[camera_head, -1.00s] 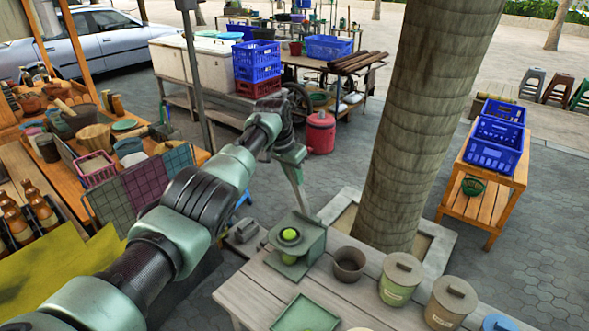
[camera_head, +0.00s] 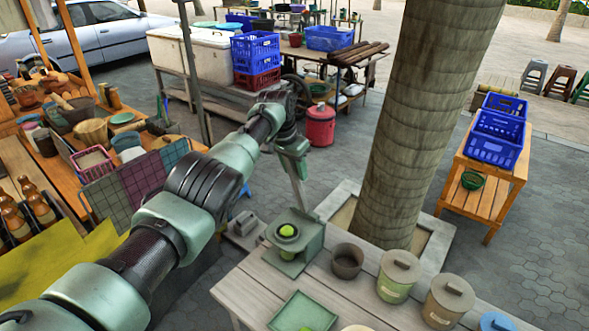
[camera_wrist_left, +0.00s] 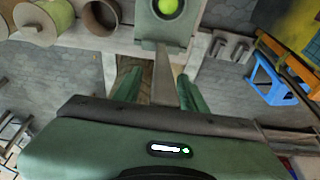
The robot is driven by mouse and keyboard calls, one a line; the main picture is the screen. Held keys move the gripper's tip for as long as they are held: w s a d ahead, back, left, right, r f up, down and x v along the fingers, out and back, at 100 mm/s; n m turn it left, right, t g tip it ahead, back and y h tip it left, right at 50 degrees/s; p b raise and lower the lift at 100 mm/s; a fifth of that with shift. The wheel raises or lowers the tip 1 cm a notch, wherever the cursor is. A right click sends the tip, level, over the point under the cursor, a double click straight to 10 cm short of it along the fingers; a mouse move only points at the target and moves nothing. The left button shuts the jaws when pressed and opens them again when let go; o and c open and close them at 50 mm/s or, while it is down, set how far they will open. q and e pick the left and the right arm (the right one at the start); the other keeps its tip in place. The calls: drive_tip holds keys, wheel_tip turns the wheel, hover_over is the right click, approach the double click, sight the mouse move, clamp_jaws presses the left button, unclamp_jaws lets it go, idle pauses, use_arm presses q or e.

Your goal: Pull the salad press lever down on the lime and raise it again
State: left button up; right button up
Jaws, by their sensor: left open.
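The green salad press (camera_head: 308,240) stands on the near wooden table, with a bright green lime (camera_head: 287,230) in it. In the left wrist view the press (camera_wrist_left: 148,27) and lime (camera_wrist_left: 169,6) are at the top. The press's grey lever (camera_head: 296,192) stands up, slightly tilted. My left gripper (camera_head: 291,152) is at the lever's upper end. In the left wrist view the lever (camera_wrist_left: 162,75) runs between the two open green fingers, with gaps visible on both sides. The lever's upper end is hidden by the gripper body. My right gripper is not in view.
On the table (camera_head: 250,293) are a dark cup (camera_head: 347,262), lidded jars (camera_head: 398,277) and a green tray (camera_head: 302,311). A thick tree trunk (camera_head: 412,130) rises just behind the table. A stall with baskets is on the left.

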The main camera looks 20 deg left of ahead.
use_arm(q)
drive_tip(key=shift+v, duration=0.95)
drive_tip(key=b+v, duration=0.2)
drive_tip(key=v, duration=0.2)
drive_tip(key=shift+s+a+r, duration=0.1)
drive_tip(key=shift+s+r, duration=0.05)
drive_tip(key=shift+r, duration=0.25)
drive_tip(key=shift+s+r, duration=0.15)
drive_tip(key=shift+r, duration=0.4)
drive_tip(key=shift+f, duration=0.1)
